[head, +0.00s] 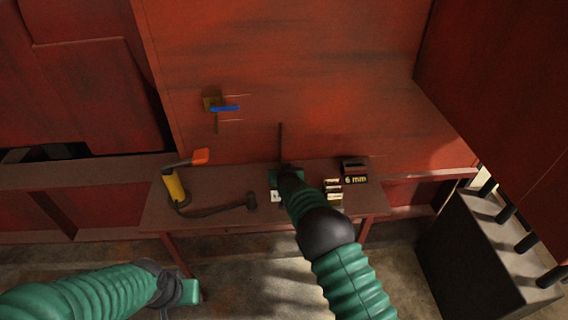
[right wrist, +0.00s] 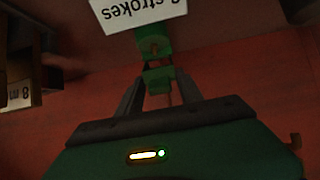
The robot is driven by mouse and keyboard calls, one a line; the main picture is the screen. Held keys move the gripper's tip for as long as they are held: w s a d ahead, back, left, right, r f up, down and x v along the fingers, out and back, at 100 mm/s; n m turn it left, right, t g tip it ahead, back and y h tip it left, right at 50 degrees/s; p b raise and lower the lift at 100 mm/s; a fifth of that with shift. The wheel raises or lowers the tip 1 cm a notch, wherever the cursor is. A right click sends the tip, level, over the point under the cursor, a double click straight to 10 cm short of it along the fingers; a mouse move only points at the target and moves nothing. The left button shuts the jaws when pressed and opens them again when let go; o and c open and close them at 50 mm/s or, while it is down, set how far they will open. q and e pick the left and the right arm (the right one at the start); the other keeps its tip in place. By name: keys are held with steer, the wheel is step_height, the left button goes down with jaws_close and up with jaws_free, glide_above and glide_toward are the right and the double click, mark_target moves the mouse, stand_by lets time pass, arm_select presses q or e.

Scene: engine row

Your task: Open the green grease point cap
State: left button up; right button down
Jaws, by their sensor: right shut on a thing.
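In the right wrist view my right gripper (right wrist: 158,72) is shut on a small green cap (right wrist: 158,80), held between its two dark fingers. Another green part (right wrist: 153,42) sits just beyond the fingertips, by a white label (right wrist: 138,10) that reads "strokes", its first character unclear. I cannot tell whether the cap and that part touch. In the head view my right arm reaches to the back of the bench and hides most of the grease point; the white label (head: 276,197) shows beside it. My left gripper (head: 186,290) hangs low at the left, away from the bench; its fingers are unclear.
On the bench (head: 160,215) lie a yellow tool with an orange end (head: 175,187) and a dark hammer-like tool (head: 225,209). Right of my arm are small labelled blocks (head: 333,189) and a "6 mm" box (head: 354,170). A blue-handled valve (head: 225,108) is on the red wall.

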steer(key=shift+r, duration=0.1)
stand_by(0.3)
steer(key=c, duration=1.2)
jaws_free()
steer(key=shift+o, duration=0.4)
steer(key=shift+w+a, duration=0.1)
steer(key=shift+w, duration=0.05)
steer(key=v, duration=1.6)
steer(key=shift+s+r, duration=0.15)
steer(key=shift+s, duration=0.15)
